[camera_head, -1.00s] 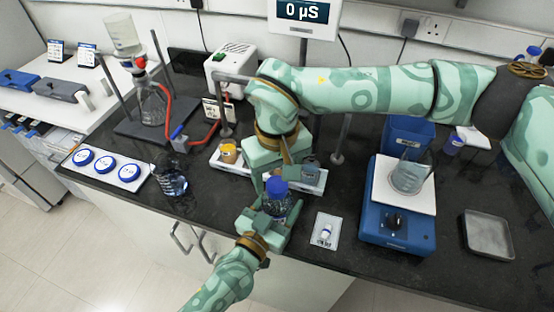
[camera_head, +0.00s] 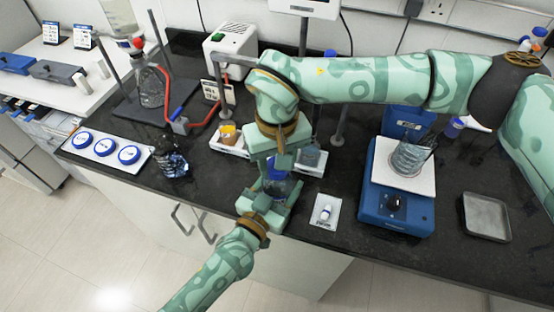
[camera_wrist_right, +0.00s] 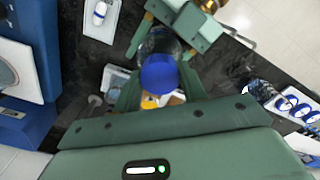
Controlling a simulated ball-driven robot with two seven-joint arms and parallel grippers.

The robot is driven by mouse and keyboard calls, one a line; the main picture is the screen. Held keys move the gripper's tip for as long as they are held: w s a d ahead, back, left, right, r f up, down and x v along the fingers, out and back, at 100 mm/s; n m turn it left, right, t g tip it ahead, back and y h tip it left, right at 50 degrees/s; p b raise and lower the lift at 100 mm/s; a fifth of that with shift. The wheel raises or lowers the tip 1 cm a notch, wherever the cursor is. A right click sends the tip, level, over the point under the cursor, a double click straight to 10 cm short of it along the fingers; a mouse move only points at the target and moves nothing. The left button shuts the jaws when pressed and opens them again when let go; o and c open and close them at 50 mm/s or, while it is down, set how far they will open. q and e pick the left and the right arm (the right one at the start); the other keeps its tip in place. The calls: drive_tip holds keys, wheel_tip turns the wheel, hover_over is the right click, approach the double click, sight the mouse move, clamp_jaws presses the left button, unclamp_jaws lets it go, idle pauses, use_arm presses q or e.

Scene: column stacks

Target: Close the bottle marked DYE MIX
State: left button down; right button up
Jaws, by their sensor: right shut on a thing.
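A clear bottle (camera_head: 277,188) with a blue cap (camera_head: 274,173) on its top stands upright at the bench's front edge. No label on it is readable. My right gripper (camera_head: 277,162) points down from above and is shut on the blue cap. In the right wrist view the cap (camera_wrist_right: 158,73) sits between its fingers, with the clear bottle (camera_wrist_right: 160,42) beyond. My left gripper (camera_head: 276,203) comes from the front, its fingers on either side of the bottle body, seemingly shut on it. Whether the cap is fully seated cannot be seen.
Another bottle (camera_head: 172,165) with dark liquid stands to the left, near a white tray (camera_head: 68,150) of blue caps. A grey tray (camera_head: 487,217) lies farther right.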

drive_tip(key=m, duration=0.5)
drive_tip(key=shift+m, duration=0.3)
drive_tip(key=m, duration=1.2)
drive_tip(key=shift+f+m, duration=0.1)
drive_tip(key=shift+m, duration=0.3)
drive_tip(key=m, duration=1.2)
drive_tip(key=shift+m, duration=0.4)
drive_tip(key=m, duration=0.6)
drive_tip(key=shift+m, duration=0.3)
drive_tip(key=m, duration=1.3)
drive_tip(key=shift+f, duration=0.1)
drive_tip(key=m, duration=0.9)
drive_tip(key=o, duration=1.1)
